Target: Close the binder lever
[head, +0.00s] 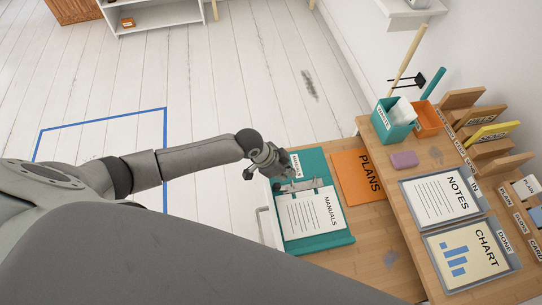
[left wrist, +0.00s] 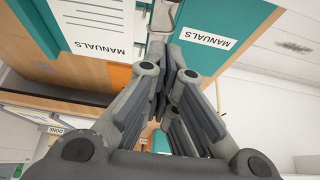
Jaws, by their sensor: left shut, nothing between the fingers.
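A teal binder (head: 318,241) lies open on the wooden desk, with a white "MANUALS" sheet (head: 312,214) in it. Its metal ring mechanism (head: 300,186) runs across the upper part of the binder. My left gripper (head: 280,170) is over the binder's upper left part, beside the mechanism, and partly covers that area. In the left wrist view its fingers (left wrist: 163,80) are together with nothing between them. A grey metal part (left wrist: 158,22) shows just beyond the fingertips; I cannot tell whether they touch it. The lever's exact position is hard to make out. My right gripper is not in view.
An orange "PLANS" folder (head: 357,177) lies right of the binder. Further right, a raised shelf holds "NOTES" (head: 440,196) and "CHART" (head: 468,255) trays, a purple block (head: 404,160), a teal bin (head: 394,128) and an orange bin (head: 427,119).

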